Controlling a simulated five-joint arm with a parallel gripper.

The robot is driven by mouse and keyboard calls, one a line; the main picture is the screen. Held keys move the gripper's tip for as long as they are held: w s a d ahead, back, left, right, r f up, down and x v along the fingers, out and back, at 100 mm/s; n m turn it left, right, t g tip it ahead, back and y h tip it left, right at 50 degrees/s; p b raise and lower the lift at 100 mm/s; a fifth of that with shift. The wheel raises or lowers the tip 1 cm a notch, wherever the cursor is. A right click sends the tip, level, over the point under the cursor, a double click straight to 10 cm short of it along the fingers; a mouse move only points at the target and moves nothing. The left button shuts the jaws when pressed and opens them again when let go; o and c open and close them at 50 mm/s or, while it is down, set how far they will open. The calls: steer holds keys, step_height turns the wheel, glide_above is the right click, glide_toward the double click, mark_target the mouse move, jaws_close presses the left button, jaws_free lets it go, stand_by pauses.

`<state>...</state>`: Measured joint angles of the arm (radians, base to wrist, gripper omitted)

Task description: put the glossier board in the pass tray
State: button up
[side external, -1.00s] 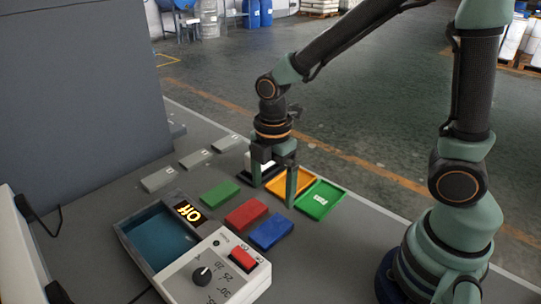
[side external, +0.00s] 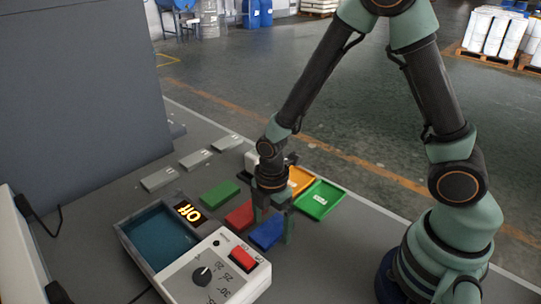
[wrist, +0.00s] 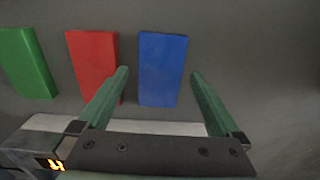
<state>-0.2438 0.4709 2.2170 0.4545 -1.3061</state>
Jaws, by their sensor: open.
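Three flat boards lie in a row on the grey bench: a green board (side external: 220,193), a red board (side external: 239,216) and a blue board (side external: 266,233). In the wrist view the blue board (wrist: 162,70) lies between the open fingers of my gripper (wrist: 160,74), with the red board (wrist: 92,62) just left and the green board (wrist: 27,63) farther left. My gripper (side external: 273,224) is low over the blue board and empty. I cannot tell clearly which board is glossier. A green tray (side external: 320,200) carries a white label too small to read. An orange tray (side external: 300,178) is partly hidden by my wrist.
A control box (side external: 212,276) with a dial, a red switch and a lit "Off" display stands in front of the boards. Three labelled grey plates (side external: 195,159) lie behind. A tall grey panel (side external: 80,100) closes the left side.

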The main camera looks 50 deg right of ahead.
steer(key=shift+f, duration=0.25)
steer(key=shift+c, duration=0.3)
steer(key=c, duration=1.5)
steer(key=shift+r, duration=0.2)
